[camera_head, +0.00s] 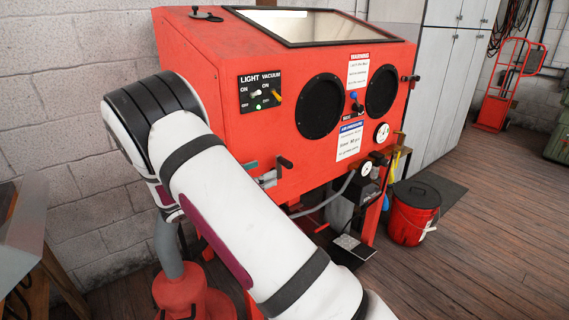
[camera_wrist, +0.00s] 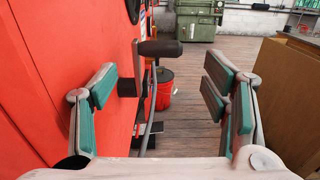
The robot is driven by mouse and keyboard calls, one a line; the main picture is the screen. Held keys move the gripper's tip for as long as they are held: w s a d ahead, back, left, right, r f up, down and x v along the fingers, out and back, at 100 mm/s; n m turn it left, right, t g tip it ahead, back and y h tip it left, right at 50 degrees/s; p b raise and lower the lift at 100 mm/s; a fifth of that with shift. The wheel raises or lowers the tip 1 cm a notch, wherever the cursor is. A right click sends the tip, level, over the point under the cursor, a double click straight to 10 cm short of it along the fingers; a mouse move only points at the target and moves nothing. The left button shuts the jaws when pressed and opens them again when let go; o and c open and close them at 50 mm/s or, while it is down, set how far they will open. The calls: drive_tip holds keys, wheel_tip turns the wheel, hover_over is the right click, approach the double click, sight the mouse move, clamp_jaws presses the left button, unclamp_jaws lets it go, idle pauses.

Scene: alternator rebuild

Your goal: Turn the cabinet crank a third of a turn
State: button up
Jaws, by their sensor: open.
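The crank shows in the wrist view as a dark cylindrical handle (camera_wrist: 160,48) standing out sideways from the red cabinet (camera_wrist: 75,60). A thin arm joins it to a dark hub lower down on the cabinet face. In the head view the crank (camera_head: 285,162) is on the cabinet's lower front (camera_head: 225,130). My gripper (camera_wrist: 162,105) is open, with green pads on both sides and nothing between them. The handle is ahead of it, between the fingers in the picture and a little high; I see no contact.
A red lidded bucket (camera_head: 414,212) stands on the floor right of the cabinet. A grey hose (camera_head: 325,200) hangs below the crank. A brown wooden box-like piece (camera_wrist: 290,95) is close on the right in the wrist view. Open wooden floor lies between.

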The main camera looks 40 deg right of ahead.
sight(282, 164)
drive_tip(key=d, duration=0.9)
drive_tip(key=shift+w, duration=0.15)
drive_tip(key=shift+c, duration=0.3)
